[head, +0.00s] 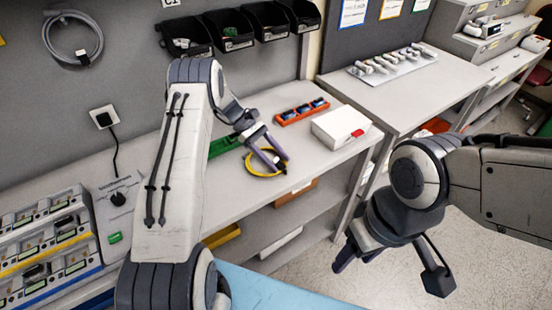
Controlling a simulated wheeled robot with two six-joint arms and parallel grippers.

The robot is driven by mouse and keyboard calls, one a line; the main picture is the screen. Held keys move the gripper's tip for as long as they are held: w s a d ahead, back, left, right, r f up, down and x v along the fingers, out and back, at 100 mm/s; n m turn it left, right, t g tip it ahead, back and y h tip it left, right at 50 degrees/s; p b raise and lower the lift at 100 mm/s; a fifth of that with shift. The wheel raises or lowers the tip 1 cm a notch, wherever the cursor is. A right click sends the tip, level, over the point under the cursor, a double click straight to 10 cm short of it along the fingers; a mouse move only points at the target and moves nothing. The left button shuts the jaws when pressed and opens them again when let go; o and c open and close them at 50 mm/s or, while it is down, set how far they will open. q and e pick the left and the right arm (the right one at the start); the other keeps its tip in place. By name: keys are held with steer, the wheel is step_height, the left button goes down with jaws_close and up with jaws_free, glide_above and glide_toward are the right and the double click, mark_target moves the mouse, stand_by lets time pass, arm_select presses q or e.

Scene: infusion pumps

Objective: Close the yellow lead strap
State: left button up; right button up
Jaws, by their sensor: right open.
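A thin yellow loop (262,176), which looks like the yellow lead strap, lies near the front edge of the grey bench. My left gripper (281,161) reaches down over it, with its fingers across the right part of the loop. The fingers look close together at their tips, but whether they grip the loop is too small to tell. Whether the strap's ends are joined is also unclear. My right gripper (392,268) is open and empty, in front of the bench over the floor.
A green item (224,146) lies left of the loop. An orange tray (302,112) with blue items and a white box (341,127) with a red part stand to the right. Pumps (45,250) and a control box (113,205) fill the left. Black bins (240,30) hang behind.

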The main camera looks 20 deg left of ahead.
arm_select(q)
steer(key=b+v, duration=0.3)
steer(key=v, duration=0.6)
steer(key=shift+w+a+r, duration=0.1)
steer(key=shift+w+a, duration=0.05)
steer(key=shift+a, duration=0.15)
steer(key=shift+a+r, duration=0.3)
